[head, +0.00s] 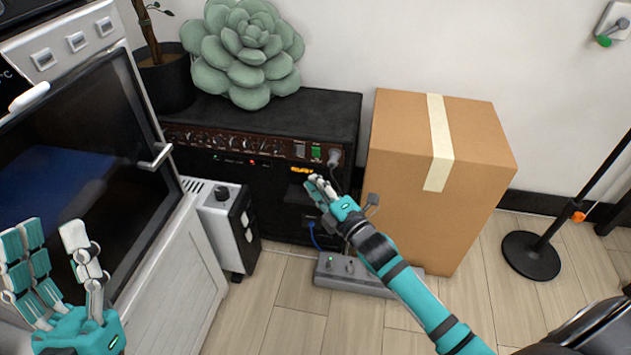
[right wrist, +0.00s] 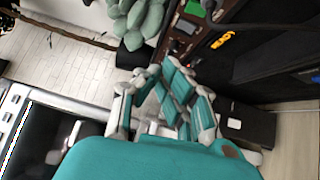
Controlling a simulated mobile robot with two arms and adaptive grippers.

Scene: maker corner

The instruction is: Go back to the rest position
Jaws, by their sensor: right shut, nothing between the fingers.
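My right gripper (head: 316,188) reaches in from the lower right in the head view. Its fingers are shut and empty, in front of the black amplifier (head: 268,178). I cannot tell whether they touch its front panel. In the right wrist view my right gripper (right wrist: 165,85) shows its fingers curled in beyond the teal back of the hand. My left gripper (head: 62,238) is at the lower left in the head view, in front of the oven door. Its fingers point up, spread apart, with nothing between them.
A cardboard box (head: 415,200) stands right of the amplifier. A power strip (head: 345,270) lies on the floor under my right arm. A small heater (head: 238,228) stands beside the white oven (head: 165,265). A round stand base (head: 530,256) is at right. Green succulent (head: 245,50) sits on the amplifier.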

